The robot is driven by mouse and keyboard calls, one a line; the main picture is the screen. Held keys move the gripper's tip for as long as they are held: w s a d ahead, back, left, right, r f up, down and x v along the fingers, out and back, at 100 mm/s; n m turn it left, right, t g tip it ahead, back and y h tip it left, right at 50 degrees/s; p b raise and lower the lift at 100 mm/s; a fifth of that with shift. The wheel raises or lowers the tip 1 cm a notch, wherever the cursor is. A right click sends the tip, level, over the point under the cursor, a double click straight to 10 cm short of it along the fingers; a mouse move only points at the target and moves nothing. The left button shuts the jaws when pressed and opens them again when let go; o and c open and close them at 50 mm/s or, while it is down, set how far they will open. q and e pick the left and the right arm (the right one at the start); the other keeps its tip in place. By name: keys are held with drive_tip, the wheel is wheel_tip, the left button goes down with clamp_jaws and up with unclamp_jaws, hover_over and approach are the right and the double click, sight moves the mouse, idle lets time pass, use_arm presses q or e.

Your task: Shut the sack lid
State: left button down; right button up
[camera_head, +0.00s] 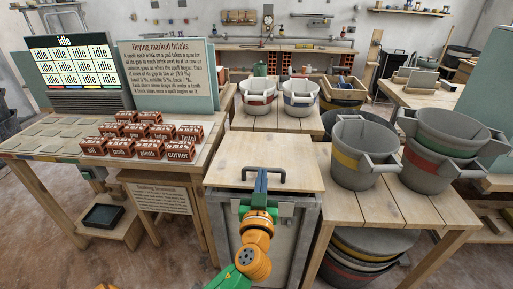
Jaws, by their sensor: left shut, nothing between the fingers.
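The sack lid, a pale wooden board (228,160) with a dark bar handle (283,174), lies about flat over a grey metal bin (302,222) in the middle of the head view. My left gripper (262,174), with blue fingers on an orange wrist with a green band, reaches in from below. Its fingers are shut and empty. In the picture the fingertips overlap the handle and the lid's front part; I cannot tell whether they touch. They hide part of the handle and of the lid's front edge. No sack shows. My right gripper is not in view.
Left stands a table with red labelled bricks (131,132), a screen (76,65) and a sign (166,62). Right, a wooden table (362,208) bears grey buckets (361,150). White buckets (257,96) stand behind the lid. More buckets (365,245) are stacked under the right table.

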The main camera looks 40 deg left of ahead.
use_arm(q)
drive_tip(key=p+x, duration=0.1)
drive_tip(key=x, duration=0.8)
drive_tip(key=shift+a+r, duration=0.1)
drive_tip(key=f, duration=0.2)
drive_tip(key=s+f, duration=0.1)
drive_tip(key=shift+d, duration=0.3)
drive_tip(key=shift+s+d+f, duration=0.1)
drive_tip(key=shift+s+f, duration=0.1)
drive_tip(key=shift+f, duration=0.3)
drive_tip(key=shift+f, duration=0.1)
drive_tip(key=shift+t+y, duration=0.4)
drive_tip(key=shift+t, duration=0.2)
drive_tip(key=f+b, duration=0.1)
drive_tip(key=b, duration=0.2)
drive_tip(key=f+b, duration=0.2)
drive_tip(key=b, duration=0.1)
drive_tip(key=f+b, duration=0.1)
drive_tip(key=b, duration=0.3)
drive_tip(key=shift+s+d+f, duration=0.2)
drive_tip(key=shift+s+f, duration=0.1)
drive_tip(key=shift+f, duration=0.05)
drive_tip(key=shift+r+p, duration=0.55)
drive_tip(key=shift+r, duration=0.15)
